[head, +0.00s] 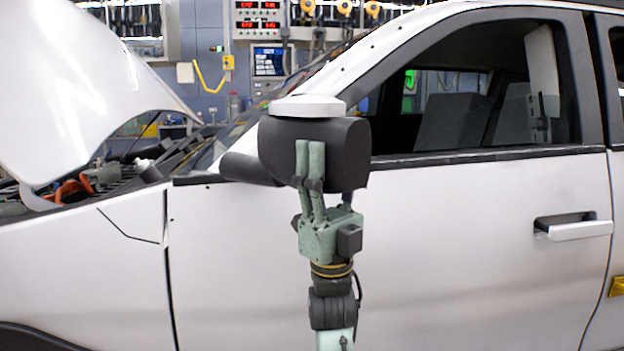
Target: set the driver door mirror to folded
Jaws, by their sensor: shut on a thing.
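The driver door mirror (342,140) is a dark grey housing with a white cap on top. It sticks out from the front corner of the door window on a dark stalk (246,168). My gripper (311,152) comes up from below, with its pale green fingers pointing up against the near face of the housing. The fingers are close together and shut on the mirror. Part of the housing is hidden behind the fingers, and the mirror glass is not visible.
The white driver door (450,240) fills the right side, with its handle (575,227) at far right. The raised hood (75,75) stands open over the engine bay at left. The space in front of the door is clear apart from my arm.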

